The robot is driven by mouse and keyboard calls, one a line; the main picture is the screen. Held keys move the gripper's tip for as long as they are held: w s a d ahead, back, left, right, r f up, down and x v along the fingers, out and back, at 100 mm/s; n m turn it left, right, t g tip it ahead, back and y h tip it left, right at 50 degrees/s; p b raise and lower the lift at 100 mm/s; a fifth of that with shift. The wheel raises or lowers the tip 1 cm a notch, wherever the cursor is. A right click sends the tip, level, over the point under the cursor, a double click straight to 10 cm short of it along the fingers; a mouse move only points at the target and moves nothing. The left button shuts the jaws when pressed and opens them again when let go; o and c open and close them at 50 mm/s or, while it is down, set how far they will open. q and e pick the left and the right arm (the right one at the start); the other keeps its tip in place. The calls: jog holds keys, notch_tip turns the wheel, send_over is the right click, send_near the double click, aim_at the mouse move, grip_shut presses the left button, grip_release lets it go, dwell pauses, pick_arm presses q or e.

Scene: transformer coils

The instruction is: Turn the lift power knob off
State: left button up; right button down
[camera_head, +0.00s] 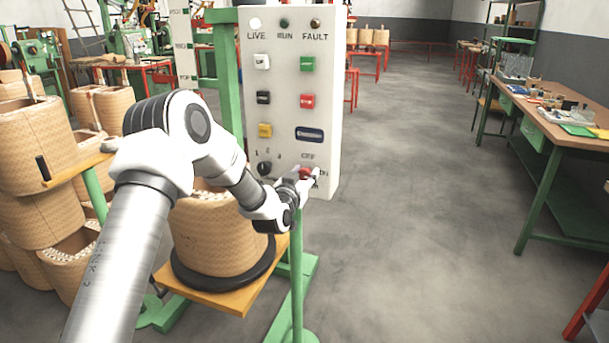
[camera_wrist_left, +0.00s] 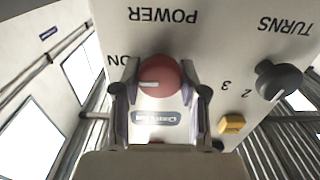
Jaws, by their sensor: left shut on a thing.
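The red lift power knob (camera_head: 305,173) sits low on the right of the pale control panel (camera_head: 322,120), under the word OFF. My left gripper (camera_head: 303,181) reaches it from the front. In the left wrist view, the two fingers of my left gripper (camera_wrist_left: 159,95) are closed around the sides of the red knob (camera_wrist_left: 165,72). The knob's white mark points left there, toward the side with the ON label (camera_wrist_left: 118,60). The OFF label is hidden in that view. My right gripper is not in view.
A black turns knob (camera_head: 264,168) sits left of the red knob, with a yellow button (camera_head: 265,130) above it. The white LIVE lamp (camera_head: 255,23) looks lit. A wound coil (camera_head: 215,240) stands below my left arm. Open floor (camera_head: 420,200) lies to the right.

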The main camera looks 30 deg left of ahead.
pick_arm(q)
jog(key=n+b, duration=0.2)
jog(key=n, duration=0.2)
jog(key=shift+a+f+b, duration=0.1)
jog(key=shift+f+b, duration=0.05)
jog(key=shift+b, duration=0.25)
jog(key=n+b, duration=0.3)
jog(key=n, duration=0.1)
jog(key=shift+n, duration=0.3)
jog(key=n+b, duration=0.3)
jog(key=n, duration=0.2)
jog(key=shift+a+f+b, duration=0.1)
jog(key=shift+f+b, duration=0.05)
jog(key=shift+b, duration=0.15)
jog(key=shift+n+b, duration=1.15)
jog(key=shift+n, duration=0.95)
jog(key=o, duration=1.1)
jog(key=shift+s, duration=0.1)
